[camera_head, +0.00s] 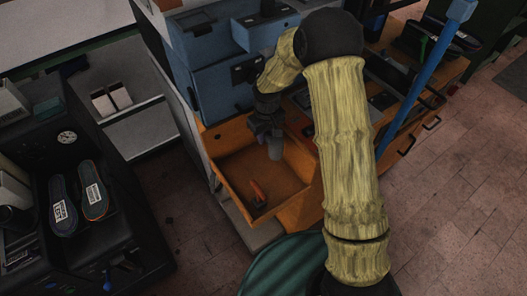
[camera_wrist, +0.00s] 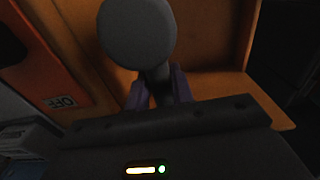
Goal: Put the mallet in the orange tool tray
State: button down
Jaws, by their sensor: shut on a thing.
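The mallet (camera_wrist: 137,32) has a round grey head and a dark handle in the wrist view. In the head view its grey head (camera_head: 275,150) hangs over the back part of the orange tool tray (camera_head: 228,178). My gripper (camera_head: 262,124) is shut on the mallet's handle, and its fingers (camera_wrist: 158,92) show on both sides of the handle in the wrist view. The orange tray wall (camera_wrist: 215,35) is behind the mallet there. I cannot tell whether the mallet touches the tray floor.
A red-handled tool (camera_head: 259,193) lies in the front of the tray. Blue boxes (camera_head: 208,40) stand behind it. A blue post (camera_head: 425,80) rises at the right. A black machine (camera_head: 80,190) with a pair of shoe soles (camera_head: 78,200) is at the left.

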jog(key=f, duration=0.6)
jog(key=shift+w+a+f, duration=0.2)
jog(key=shift+w+f, duration=0.1)
jog(key=shift+f, duration=0.05)
notch_tip(320, 180, down, 4)
jog(key=shift+f+p, duration=0.15)
jog(key=shift+p, duration=0.2)
jog(key=shift+w+a+f, duration=0.1)
jog(key=shift+w+f, duration=0.05)
jog(key=shift+f, duration=0.1)
jog(key=c, duration=1.2)
grip_release()
